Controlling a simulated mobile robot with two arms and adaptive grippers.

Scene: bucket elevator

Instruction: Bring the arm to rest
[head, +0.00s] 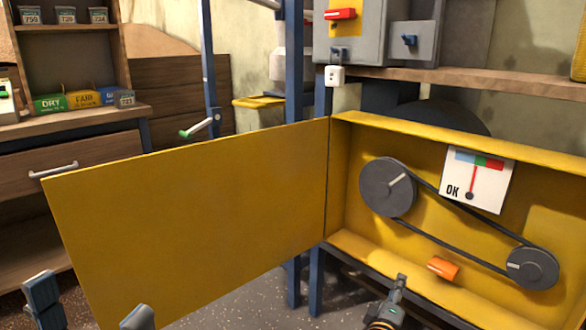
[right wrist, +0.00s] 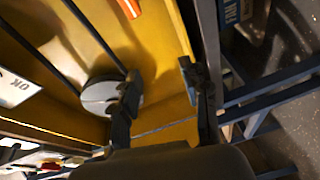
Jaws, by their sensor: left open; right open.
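My left gripper (head: 92,309) shows at the bottom left of the head view, its two fingers spread wide with nothing between them. It is in front of the open yellow door (head: 195,215). My right gripper (head: 398,287) shows at the bottom, in front of the yellow housing (head: 455,140). In the right wrist view its fingers (right wrist: 158,80) are apart and empty, over the yellow housing edge. A grey pulley (right wrist: 100,93) lies beyond one finger. The right arm's wrist is cut off by the lower edge of the head view.
The housing holds a large pulley (head: 378,190), a small pulley (head: 533,268), a belt, an orange block (head: 443,267) and an OK gauge card (head: 478,180). A green-tipped crank (head: 198,127) is behind the door. A wooden shelf unit (head: 75,125) with labelled boxes stands left.

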